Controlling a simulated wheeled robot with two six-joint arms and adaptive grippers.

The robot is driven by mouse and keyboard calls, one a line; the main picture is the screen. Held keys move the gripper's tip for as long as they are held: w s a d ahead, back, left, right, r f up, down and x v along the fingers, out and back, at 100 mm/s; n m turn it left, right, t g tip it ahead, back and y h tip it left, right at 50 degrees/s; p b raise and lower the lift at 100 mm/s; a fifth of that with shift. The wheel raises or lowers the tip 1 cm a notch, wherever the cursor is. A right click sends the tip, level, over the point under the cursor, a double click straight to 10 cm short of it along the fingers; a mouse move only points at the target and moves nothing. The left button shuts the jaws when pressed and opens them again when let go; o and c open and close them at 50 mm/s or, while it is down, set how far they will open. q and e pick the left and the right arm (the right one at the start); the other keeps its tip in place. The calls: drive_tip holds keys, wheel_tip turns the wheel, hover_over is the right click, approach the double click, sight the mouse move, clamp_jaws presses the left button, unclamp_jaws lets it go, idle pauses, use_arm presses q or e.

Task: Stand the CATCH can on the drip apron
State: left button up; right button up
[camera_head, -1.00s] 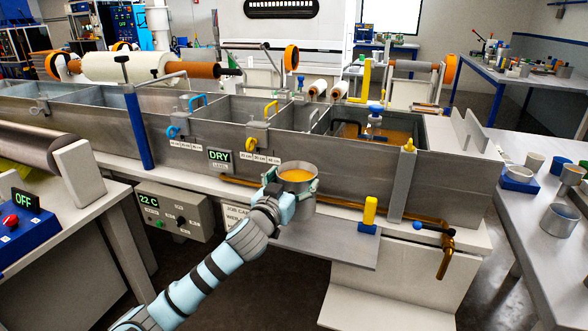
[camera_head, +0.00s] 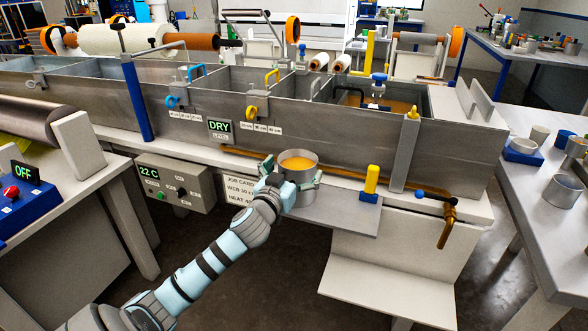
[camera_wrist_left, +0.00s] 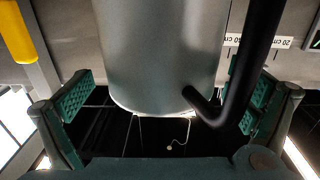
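A metal can (camera_head: 308,186) with amber liquid inside stands upright over the left part of the grey drip apron (camera_head: 345,219), in front of the tank wall. No CATCH label is readable on it. My left gripper (camera_head: 293,177) is around the can, one finger on each side. In the left wrist view, the can (camera_wrist_left: 155,55) fills the middle, with a dark handle (camera_wrist_left: 262,50) toward the camera. My right gripper is not in view.
A yellow-handled blue piece (camera_head: 370,182) stands on the apron right of the can. A brass pipe (camera_head: 447,225) runs along the tank (camera_head: 340,150). The right table (camera_head: 525,205) holds several cups and cans. The apron's front right is clear.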

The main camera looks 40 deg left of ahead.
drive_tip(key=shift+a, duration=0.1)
use_arm(q)
drive_tip(key=shift+s+r, duration=0.1)
drive_tip(key=shift+s, duration=0.1)
drive_tip(key=p+v, duration=0.1)
drive_tip(key=v, duration=1)
drive_tip(key=shift+s+d+p, duration=0.15)
drive_tip(key=shift+s+p, duration=0.1)
drive_tip(key=shift+p, duration=0.15)
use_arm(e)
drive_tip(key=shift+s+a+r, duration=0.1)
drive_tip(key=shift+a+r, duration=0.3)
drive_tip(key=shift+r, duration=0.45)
